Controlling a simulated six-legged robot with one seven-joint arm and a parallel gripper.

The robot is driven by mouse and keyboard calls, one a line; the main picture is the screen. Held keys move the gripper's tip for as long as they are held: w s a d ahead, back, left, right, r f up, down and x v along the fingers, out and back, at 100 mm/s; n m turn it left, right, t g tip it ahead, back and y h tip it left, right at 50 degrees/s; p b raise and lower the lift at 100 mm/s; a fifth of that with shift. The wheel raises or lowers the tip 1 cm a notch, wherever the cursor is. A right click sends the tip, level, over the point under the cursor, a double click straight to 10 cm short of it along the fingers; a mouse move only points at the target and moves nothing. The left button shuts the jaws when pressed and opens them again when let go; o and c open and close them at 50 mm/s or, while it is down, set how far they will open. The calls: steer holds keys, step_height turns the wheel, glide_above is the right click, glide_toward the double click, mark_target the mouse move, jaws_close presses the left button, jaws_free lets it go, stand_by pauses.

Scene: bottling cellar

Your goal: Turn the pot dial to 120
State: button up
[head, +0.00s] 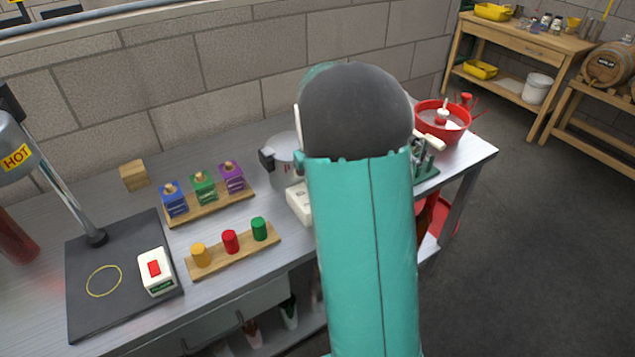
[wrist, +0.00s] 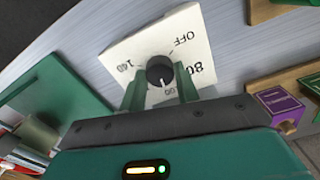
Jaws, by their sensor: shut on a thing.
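The pot dial (wrist: 160,71) is a round black knob on a white panel (wrist: 125,58) marked OFF, 80 and 140. A partly covered mark, likely 100, sits below the knob, and I cannot see a 120 mark. The knob's white pointer faces down toward that partly covered mark. My gripper (wrist: 161,80) is shut on the knob, with one green finger on each side. In the head view the metal pot (head: 283,160) and its white control box (head: 298,203) show left of my arm, partly covered; my gripper is hidden there.
Left of the pot stand a rack of blue, green and purple boxes (head: 203,187) and a board with yellow, red and green cylinders (head: 232,252). A red bowl (head: 442,125) stands right of my arm. A hot lamp (head: 18,150) overhangs a black plate at far left.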

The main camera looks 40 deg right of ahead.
steer(key=m, duration=0.5)
steer(key=shift+m, duration=0.3)
steer(key=m, duration=0.5)
stand_by(0.4)
steer(key=o, duration=1)
steer(key=shift+c, duration=0.2)
step_height(320, 180, up, 14)
steer(key=shift+f, duration=0.1)
